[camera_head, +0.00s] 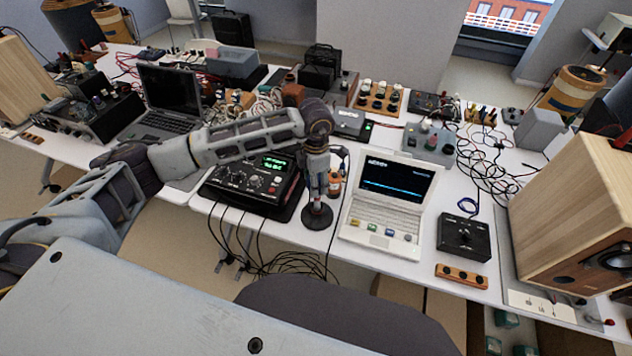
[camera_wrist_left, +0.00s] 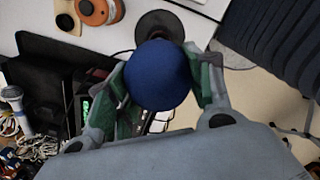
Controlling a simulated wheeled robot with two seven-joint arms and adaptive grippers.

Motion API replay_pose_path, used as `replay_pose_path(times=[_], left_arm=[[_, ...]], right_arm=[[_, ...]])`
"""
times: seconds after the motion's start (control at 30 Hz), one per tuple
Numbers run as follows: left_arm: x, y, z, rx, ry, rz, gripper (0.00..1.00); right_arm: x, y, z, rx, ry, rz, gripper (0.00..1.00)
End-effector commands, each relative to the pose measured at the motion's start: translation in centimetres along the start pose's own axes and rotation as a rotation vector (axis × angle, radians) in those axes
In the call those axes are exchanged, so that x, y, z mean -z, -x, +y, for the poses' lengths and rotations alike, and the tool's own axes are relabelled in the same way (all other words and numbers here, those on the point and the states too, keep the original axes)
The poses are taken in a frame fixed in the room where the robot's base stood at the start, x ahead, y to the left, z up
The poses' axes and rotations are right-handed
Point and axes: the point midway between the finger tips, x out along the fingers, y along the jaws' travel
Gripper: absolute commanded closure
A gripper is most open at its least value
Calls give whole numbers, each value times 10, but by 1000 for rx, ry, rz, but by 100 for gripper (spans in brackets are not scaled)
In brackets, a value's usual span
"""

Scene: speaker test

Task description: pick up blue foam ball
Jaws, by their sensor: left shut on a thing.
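The blue foam ball (camera_wrist_left: 158,75) is between the two fingers of my left gripper (camera_wrist_left: 160,82) in the left wrist view. The gripper is shut on it, with a finger on each side. In the head view my left gripper (camera_head: 317,188) points down above a round black base (camera_head: 317,216) on the white table, and I cannot clearly make out the ball there. The black base also shows behind the ball in the left wrist view (camera_wrist_left: 158,24). My right gripper is in neither view.
A black device with knobs (camera_head: 252,184) stands left of the gripper, and an open white laptop (camera_head: 386,222) stands to its right. A small orange-brown bottle (camera_head: 335,184) is close by. A wooden speaker (camera_head: 570,215) stands at the far right. Cables hang off the front edge.

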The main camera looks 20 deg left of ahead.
Motion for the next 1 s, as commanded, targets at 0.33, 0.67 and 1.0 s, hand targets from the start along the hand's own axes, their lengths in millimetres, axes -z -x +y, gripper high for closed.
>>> replay_pose_path(times=[0.33,0.67,1.0], left_arm=[[0,44,1,-3,-1,-2,61],[0,84,0,-1,-1,-1,61],[0,92,0,-1,-1,1,61]], right_arm=[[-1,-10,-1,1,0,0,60],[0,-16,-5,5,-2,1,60],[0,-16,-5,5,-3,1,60]])
